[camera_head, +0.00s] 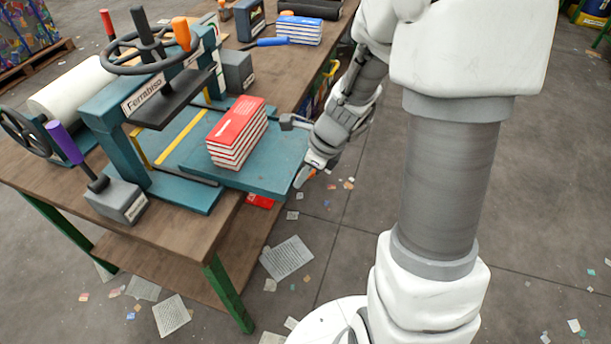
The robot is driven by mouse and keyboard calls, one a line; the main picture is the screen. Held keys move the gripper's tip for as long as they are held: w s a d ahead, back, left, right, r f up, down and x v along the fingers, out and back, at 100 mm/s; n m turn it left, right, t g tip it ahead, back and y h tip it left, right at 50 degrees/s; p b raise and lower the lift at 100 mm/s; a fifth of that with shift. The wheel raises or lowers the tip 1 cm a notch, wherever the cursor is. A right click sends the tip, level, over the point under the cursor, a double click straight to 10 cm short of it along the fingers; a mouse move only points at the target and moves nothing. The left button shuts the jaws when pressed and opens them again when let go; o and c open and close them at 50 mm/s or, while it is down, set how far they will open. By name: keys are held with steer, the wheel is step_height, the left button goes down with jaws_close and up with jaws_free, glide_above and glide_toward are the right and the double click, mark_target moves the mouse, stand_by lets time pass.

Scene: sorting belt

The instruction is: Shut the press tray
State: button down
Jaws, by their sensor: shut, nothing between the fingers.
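The press (104,110) is a teal frame labelled "Ferrabiso", with a dark handwheel on top and a dark plate below it. Its teal tray (283,163) is slid out to the right, past the bench edge. A stack of red books (238,132) lies on the tray, clear of the plate. My gripper (303,174) is at the tray's outer right edge, shut and empty, pointing down. Whether it touches the tray cannot be told from this angle. A small grey piece (291,121) shows at the tray's far right corner, partly behind my wrist.
The wooden bench (160,240) also holds a grey box with a purple lever (118,200), a white roll (72,92), a blue book stack (299,29) and a blue-handled tool (265,43). Paper scraps (287,258) litter the floor. Floor right of the bench is open.

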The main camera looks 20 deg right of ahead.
mark_target(223, 157)
steer(key=w+a+p, duration=0.3)
steer(key=a, duration=0.2)
steer(key=w+a+p, duration=0.3)
steer(key=w+a, duration=0.1)
steer(key=a, duration=0.1)
steer(key=w+a+p, duration=0.4)
steer(key=a, duration=0.1)
steer(key=shift+w+a+r, duration=0.1)
steer(key=shift+w+a, duration=0.05)
steer(key=shift+a, duration=0.2)
